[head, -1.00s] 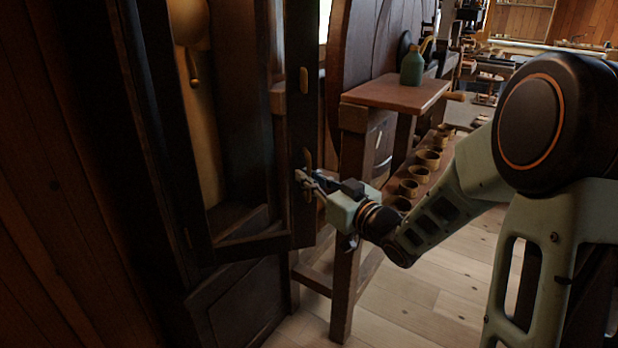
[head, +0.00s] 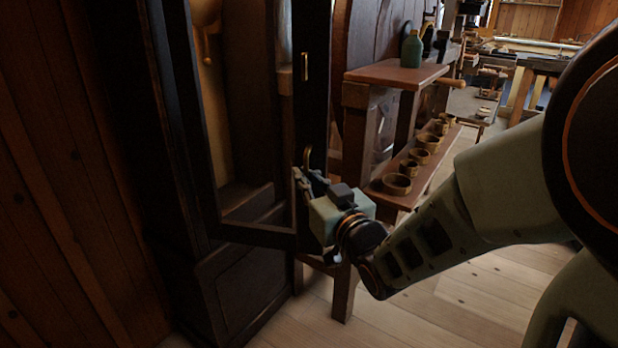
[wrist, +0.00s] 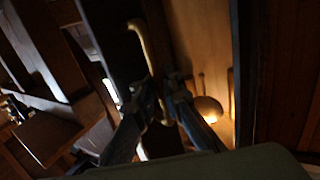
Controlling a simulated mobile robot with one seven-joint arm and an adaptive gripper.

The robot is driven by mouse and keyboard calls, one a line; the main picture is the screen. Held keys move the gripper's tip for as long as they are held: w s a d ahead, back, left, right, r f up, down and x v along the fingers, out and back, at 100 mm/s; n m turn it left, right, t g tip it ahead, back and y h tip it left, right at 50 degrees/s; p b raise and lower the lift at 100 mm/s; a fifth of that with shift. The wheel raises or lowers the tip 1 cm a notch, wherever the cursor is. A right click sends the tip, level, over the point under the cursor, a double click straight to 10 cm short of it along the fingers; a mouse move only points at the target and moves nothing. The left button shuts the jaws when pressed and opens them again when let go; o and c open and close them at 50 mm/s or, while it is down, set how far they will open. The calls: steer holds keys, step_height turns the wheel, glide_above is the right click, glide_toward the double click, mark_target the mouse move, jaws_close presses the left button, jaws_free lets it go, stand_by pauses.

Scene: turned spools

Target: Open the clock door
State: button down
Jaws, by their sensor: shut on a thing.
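The clock door (head: 312,85) is a tall dark wooden frame on the clock case (head: 170,130), standing partly open with its bottom rail (head: 258,235) angled out from the case. Its curved brass handle (head: 307,155) is on the free edge stile. My gripper (head: 304,180) is shut on the handle's lower part. In the wrist view the brass handle (wrist: 143,45) runs down between my fingers (wrist: 160,97), and a round brass pendulum bob (wrist: 207,108) shows inside the case. The fingertips partly hide the handle's lower end.
A plank wall (head: 50,180) is at the left. Wooden floor (head: 450,300) is open at the front right.

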steer(key=shift+s+f+m+t+h+b, duration=0.1)
steer(key=shift+s+m+t+h+b, duration=0.25)
steer(key=shift+s+m+h, duration=0.35)
steer(key=shift+s, duration=0.2)
steer(key=c, duration=2.1)
jaws_free()
steer(key=shift+d, duration=0.15)
steer(key=shift+a, duration=0.2)
steer(key=shift+w+n, duration=0.1)
steer(key=shift+n, duration=0.2)
